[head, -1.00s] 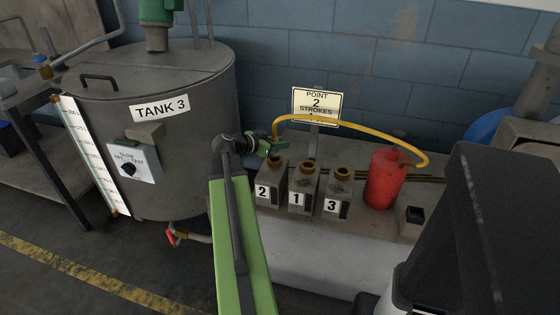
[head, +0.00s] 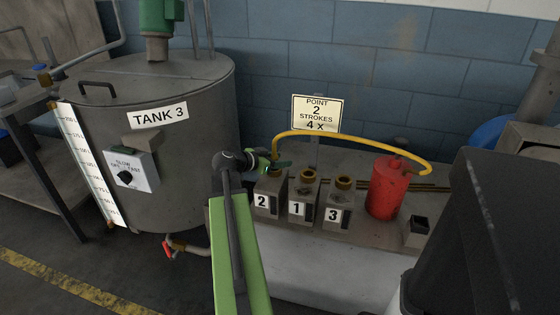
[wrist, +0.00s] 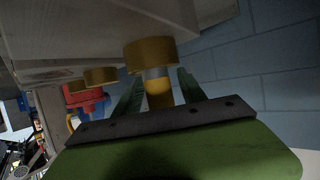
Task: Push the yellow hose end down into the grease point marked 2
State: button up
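My gripper (head: 282,163) is shut on the yellow hose end (head: 274,150), just above the block marked 2 (head: 268,198). In the wrist view the fingers (wrist: 160,85) flank the yellow hose end (wrist: 158,95). A short grey section runs from it to the brass collar (wrist: 150,52) of grease point 2. The hose end is lined up with that collar and meets it; how deep it sits is hidden. The yellow hose (head: 345,136) arches right to the red grease pump (head: 386,190). A sign (head: 316,113) reads POINT 2, STROKES 4 X.
Blocks marked 1 (head: 301,208) and 3 (head: 337,212) stand to the right of block 2 with open brass collars. TANK 3 (head: 185,160) stands close on the left. A dark bin-like body (head: 480,230) fills the lower right. A blue block wall is behind.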

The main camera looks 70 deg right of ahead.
jog(key=shift+w+a+r+p, duration=0.1)
jog(key=shift+a+r+p, duration=0.05)
jog(key=shift+r+p, duration=0.2)
jog(key=p+v, duration=0.4)
jog(key=v, duration=0.7)
jog(key=shift+w+a, duration=0.15)
jog(key=shift+a, duration=0.05)
jog(key=w+a+f+n+t+y, duration=0.25)
jog(key=w+a+f+n, duration=0.25)
jog(key=w+a, duration=0.55)
jog(key=w+a+f+n+t+y, duration=0.25)
jog(key=w+a+f+n, duration=0.3)
jog(key=w+a, duration=0.55)
jog(key=w+a+f+n+y, duration=0.1)
jog(key=a+n, duration=0.3)
jog(key=a, duration=0.8)
jog(key=w+a+f+n+t+y, duration=0.1)
jog(key=a+n, duration=0.4)
jog(key=a, duration=0.7)
jog(key=w+a+f+n+y, duration=0.2)
jog(key=w+a+n+y, duration=0.1)
jog(key=a, duration=1)
jog(key=shift+n+t+y, duration=0.4)
jog(key=shift+n+y, duration=0.35)
jog(key=shift+y, duration=0.15)
